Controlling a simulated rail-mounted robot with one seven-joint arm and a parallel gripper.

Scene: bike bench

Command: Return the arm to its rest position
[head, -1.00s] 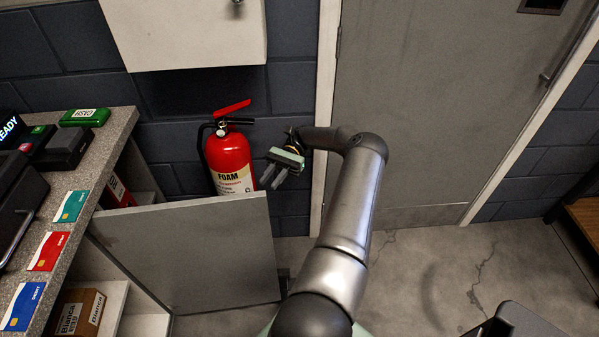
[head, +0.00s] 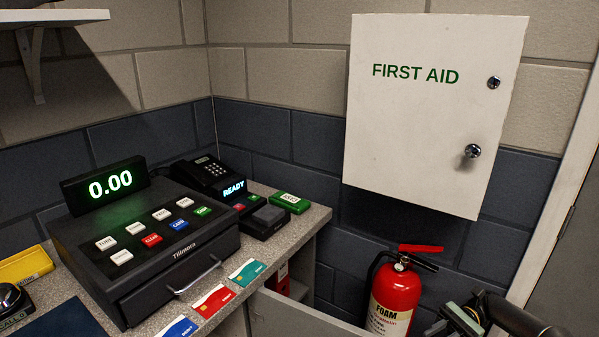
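The grey counter cupboard door (head: 290,318) stands swung out from the counter (head: 318,222), at the bottom of the head view. Only its upper part shows; its lower part and free edge are cut off or out of sight. Red things show in the opening behind it. My gripper (head: 462,322) is at the bottom right edge, to the right of the door and apart from it, beside the fire extinguisher. It is partly cut off by the frame, and whether its fingers are open or shut is unclear.
A red fire extinguisher (head: 398,292) stands between the door and my gripper. A white first aid cabinet (head: 430,125) hangs on the wall above. The counter holds a till (head: 150,255), a card reader (head: 265,218), a green box (head: 290,202) and several cards, one of them teal (head: 248,272).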

